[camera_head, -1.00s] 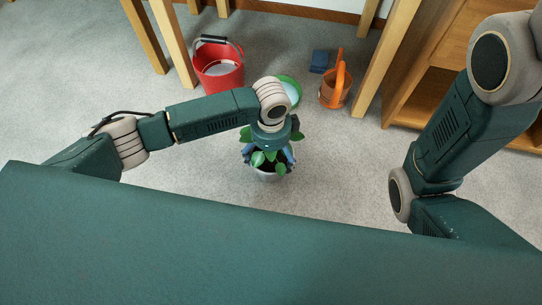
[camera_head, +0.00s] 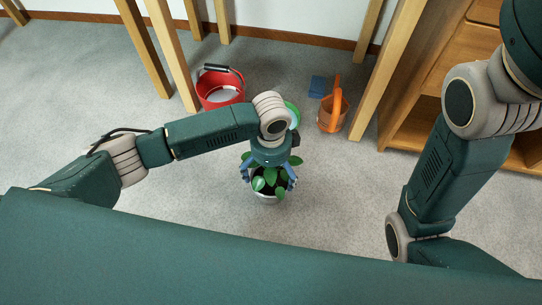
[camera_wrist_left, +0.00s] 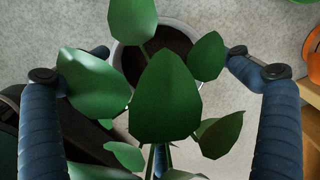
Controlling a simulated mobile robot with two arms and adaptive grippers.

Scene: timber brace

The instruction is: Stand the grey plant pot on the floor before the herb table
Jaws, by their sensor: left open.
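The grey plant pot (camera_head: 267,199) holds a leafy green plant and appears to stand upright on the carpet, below my left gripper (camera_head: 268,178). That gripper points down over the plant, and its blue fingers are open on either side of the leaves. In the left wrist view, the pot's pale rim (camera_wrist_left: 121,52) and dark soil show between and beyond the open fingers (camera_wrist_left: 160,74); leaves hide much of the pot. I cannot tell whether the fingers touch it. My right gripper is out of view. Wooden table legs (camera_head: 172,55) stand at the back; the tabletop is not seen.
A red bucket (camera_head: 221,97), a blue block (camera_head: 317,86) and an orange watering can (camera_head: 331,116) stand behind the plant. A green-rimmed dish (camera_head: 294,113) is partly hidden by my left arm. A wooden cabinet (camera_head: 455,70) is at right. Carpet around the pot is clear.

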